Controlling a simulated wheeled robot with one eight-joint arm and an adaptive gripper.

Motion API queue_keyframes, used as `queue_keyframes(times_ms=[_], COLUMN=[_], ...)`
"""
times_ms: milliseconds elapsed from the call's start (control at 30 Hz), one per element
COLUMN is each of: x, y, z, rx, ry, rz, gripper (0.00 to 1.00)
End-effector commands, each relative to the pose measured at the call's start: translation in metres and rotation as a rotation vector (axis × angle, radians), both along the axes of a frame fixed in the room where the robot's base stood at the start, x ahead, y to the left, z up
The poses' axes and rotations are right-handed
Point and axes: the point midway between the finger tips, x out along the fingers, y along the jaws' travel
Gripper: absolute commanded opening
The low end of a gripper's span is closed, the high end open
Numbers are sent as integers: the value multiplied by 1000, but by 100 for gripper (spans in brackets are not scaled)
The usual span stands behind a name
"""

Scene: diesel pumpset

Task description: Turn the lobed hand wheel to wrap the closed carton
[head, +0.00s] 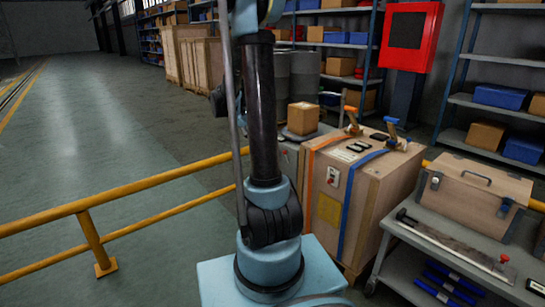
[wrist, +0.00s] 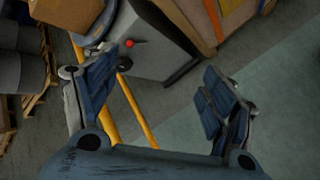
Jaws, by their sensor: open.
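A closed brown carton (head: 303,117) stands on a round turntable on a grey cabinet (head: 288,160), partly hidden by my arm. In the wrist view the carton (wrist: 68,12) is at the top left, with the turntable rim (wrist: 92,38) below it. A small dark knob-like part, apparently the lobed hand wheel (wrist: 124,64), shows on the cabinet near a red button (wrist: 129,43). My gripper (wrist: 160,72) is open, nothing between its fingers. Its left finger appears beside the wheel in the picture; contact cannot be told. In the head view the wheel cannot be made out.
A strapped wooden crate (head: 375,190) stands right of the cabinet. A yellow rail (head: 140,185) runs across the front and left. A grey cart (head: 400,255) carrying a wooden toolbox (head: 472,195) is at the right. Open floor (head: 110,120) lies left.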

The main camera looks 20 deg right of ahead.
Motion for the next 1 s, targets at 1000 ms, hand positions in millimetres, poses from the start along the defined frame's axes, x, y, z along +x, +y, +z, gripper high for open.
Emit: queue_keyframes(times_ms=[1000], x=[206], y=[-27], z=[-157], rx=[-653], ry=[384], rz=[304], gripper=[77])
